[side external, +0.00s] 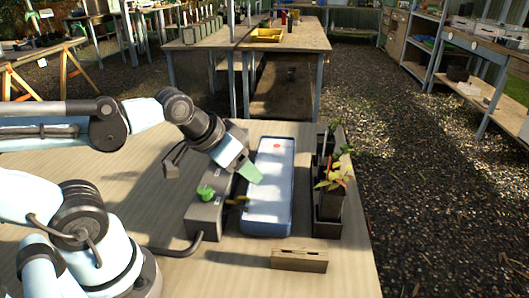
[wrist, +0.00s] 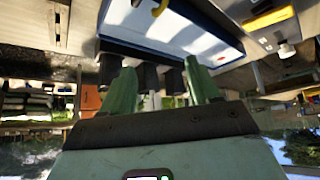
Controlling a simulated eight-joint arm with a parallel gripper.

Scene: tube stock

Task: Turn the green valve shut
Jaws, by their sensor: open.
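The green valve (side external: 207,191) is a small knob on top of a grey box (side external: 205,217) on the table, in the side external view. A yellow lever (side external: 238,199) sticks out to the right of it. I cannot make out the green valve in the wrist view.
The blue tray (side external: 288,215) with a pale inside and a red spot lies right of the grey box. Potted plants (side external: 333,182) in a dark holder stand farther right. A wooden block (side external: 299,261) lies in front. The table's right edge is close to the plants.

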